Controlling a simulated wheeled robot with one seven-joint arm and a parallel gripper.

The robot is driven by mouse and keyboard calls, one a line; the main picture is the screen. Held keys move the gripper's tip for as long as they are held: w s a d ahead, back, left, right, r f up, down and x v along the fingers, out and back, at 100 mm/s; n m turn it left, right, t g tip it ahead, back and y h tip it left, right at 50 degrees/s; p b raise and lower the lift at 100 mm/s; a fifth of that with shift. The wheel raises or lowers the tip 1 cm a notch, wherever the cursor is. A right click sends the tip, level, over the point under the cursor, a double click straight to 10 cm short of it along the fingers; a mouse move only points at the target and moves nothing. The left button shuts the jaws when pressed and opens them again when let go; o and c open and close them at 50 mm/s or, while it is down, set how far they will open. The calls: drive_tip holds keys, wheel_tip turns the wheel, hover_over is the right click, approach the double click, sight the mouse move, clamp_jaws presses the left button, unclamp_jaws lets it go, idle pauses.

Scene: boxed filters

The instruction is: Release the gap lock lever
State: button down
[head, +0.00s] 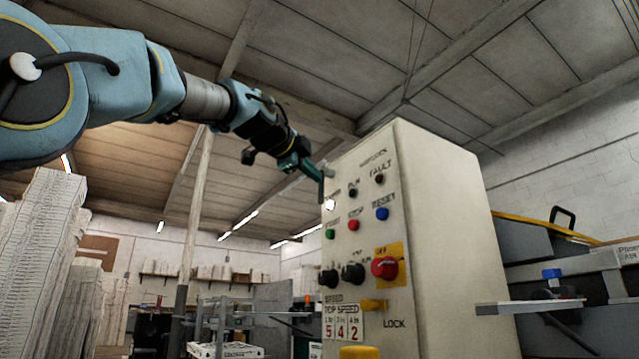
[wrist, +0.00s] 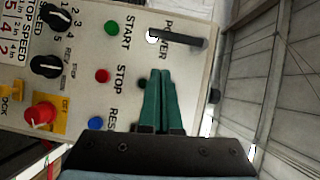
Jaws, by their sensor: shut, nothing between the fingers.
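A yellow lever (head: 374,304) sticks out low on the front of the cream control box, beside the printed word LOCK. In the wrist view its yellow part (wrist: 18,88) shows at the far left, partly cut off. I cannot tell its exact position. My gripper (head: 318,178) is at the upper left edge of the box, well above the lever. Its green fingers (wrist: 161,78) are together and empty, in front of the panel near the STOP and START labels.
The cream control box (head: 452,230) carries several buttons, dark knobs (head: 352,274) and a red switch on a yellow plate (head: 384,267). A dark bar (wrist: 178,37) juts out near the POWER lamp, close to my fingers. A yellow knob (head: 358,352) shows below.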

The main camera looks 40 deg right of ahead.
drive_tip(key=b+v, duration=0.1)
drive_tip(key=v, duration=0.5)
drive_tip(key=shift+d, duration=0.1)
idle(0.4)
